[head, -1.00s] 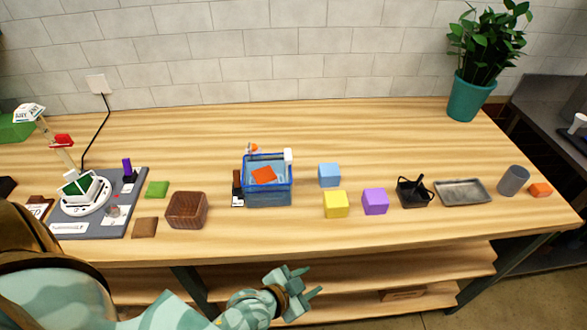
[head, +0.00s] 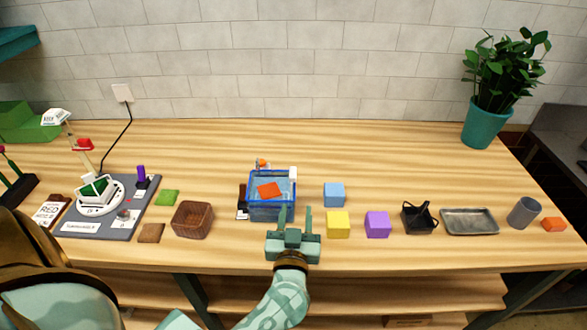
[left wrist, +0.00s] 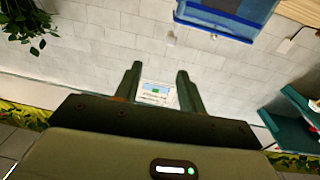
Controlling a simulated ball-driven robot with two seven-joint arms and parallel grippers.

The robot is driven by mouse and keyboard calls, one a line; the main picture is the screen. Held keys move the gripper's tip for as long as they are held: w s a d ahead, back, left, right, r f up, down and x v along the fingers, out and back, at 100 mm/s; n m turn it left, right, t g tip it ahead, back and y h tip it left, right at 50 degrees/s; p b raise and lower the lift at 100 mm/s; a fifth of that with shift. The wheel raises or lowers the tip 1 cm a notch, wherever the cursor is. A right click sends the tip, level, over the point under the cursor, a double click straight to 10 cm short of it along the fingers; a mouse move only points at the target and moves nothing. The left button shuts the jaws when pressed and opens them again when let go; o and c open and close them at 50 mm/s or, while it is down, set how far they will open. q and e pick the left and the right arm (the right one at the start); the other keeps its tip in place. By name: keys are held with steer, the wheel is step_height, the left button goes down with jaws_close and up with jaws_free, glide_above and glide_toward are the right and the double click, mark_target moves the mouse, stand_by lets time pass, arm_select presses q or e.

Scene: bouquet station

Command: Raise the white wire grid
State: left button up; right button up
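A blue see-through bin (head: 271,213) stands mid-table with an orange-red square (head: 269,190) inside it. A small white piece (head: 293,173) sticks up at its right rear corner. I cannot make out a white wire grid or tell whether this piece belongs to one. My left gripper (head: 294,212) is open and empty, just in front of the bin, its fingers pointing toward it and overlapping its front right in the head view. In the left wrist view its open fingers (left wrist: 157,82) show nothing between them. The bin (left wrist: 228,20) shows at the top there. My right gripper is out of view.
Blue (head: 334,195), yellow (head: 338,224) and purple (head: 377,225) cubes stand right of the bin, then a black basket (head: 419,219) and grey tray (head: 469,221). A brown basket (head: 192,219) stands left. The table behind the bin is largely clear.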

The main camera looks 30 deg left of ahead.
mark_target(293, 168)
arm_select(q)
steer(key=shift+n+g+y, duration=0.5)
steer(key=b+x, duration=0.1)
steer(key=x, duration=0.4)
steer(key=b+x, duration=0.1)
steer(key=x, duration=0.5)
steer(key=b+x, duration=0.1)
steer(key=x, duration=0.4)
steer(key=shift+w+a+f, duration=0.1)
steer(key=shift+a+f, duration=0.25)
steer(key=shift+a, duration=0.15)
